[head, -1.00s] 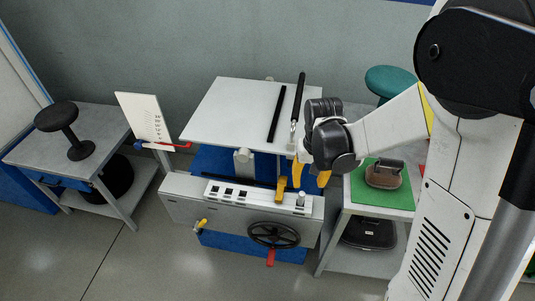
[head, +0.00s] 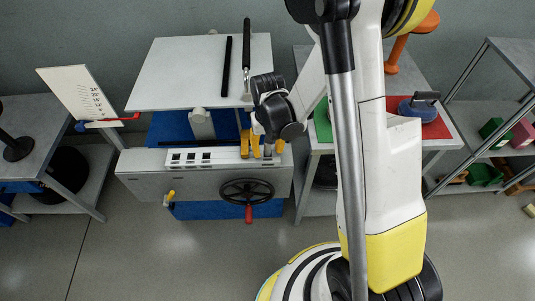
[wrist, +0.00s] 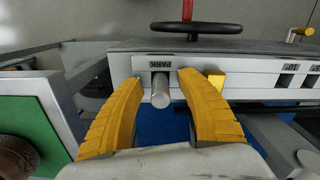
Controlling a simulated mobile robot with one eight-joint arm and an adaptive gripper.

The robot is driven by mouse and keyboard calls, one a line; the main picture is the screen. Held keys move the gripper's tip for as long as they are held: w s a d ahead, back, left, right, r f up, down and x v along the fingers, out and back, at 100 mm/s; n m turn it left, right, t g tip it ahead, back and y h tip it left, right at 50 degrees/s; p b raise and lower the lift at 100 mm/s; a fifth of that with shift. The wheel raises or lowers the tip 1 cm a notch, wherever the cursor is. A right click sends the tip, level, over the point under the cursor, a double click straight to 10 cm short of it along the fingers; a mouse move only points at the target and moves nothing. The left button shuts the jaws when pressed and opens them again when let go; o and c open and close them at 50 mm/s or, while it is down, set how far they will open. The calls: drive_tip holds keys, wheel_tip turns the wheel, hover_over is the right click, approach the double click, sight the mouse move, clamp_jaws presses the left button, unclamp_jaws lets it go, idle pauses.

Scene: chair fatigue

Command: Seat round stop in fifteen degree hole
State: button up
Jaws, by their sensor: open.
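The round stop (wrist: 160,92) is a short grey metal cylinder standing in the slot under the PARK label, which appears upside down in the wrist view. My gripper (wrist: 160,82) has its two yellow fingers open, one on each side of the stop, with a visible gap on both sides. In the head view my gripper (head: 268,150) is low at the right end of the white rail (head: 150,160), and the stop is hard to make out there. Several dark labelled holes lie along the rail to the left; I cannot read which is fifteen degrees.
A black handwheel (head: 246,192) is on the front face. A tilting white seat panel (head: 185,75) lies behind the rail, with a scale board (head: 78,92) at left. A green mat (wrist: 35,125) is nearby.

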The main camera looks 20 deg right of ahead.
clamp_jaws()
drive_tip(key=shift+r, duration=0.1)
idle(0.3)
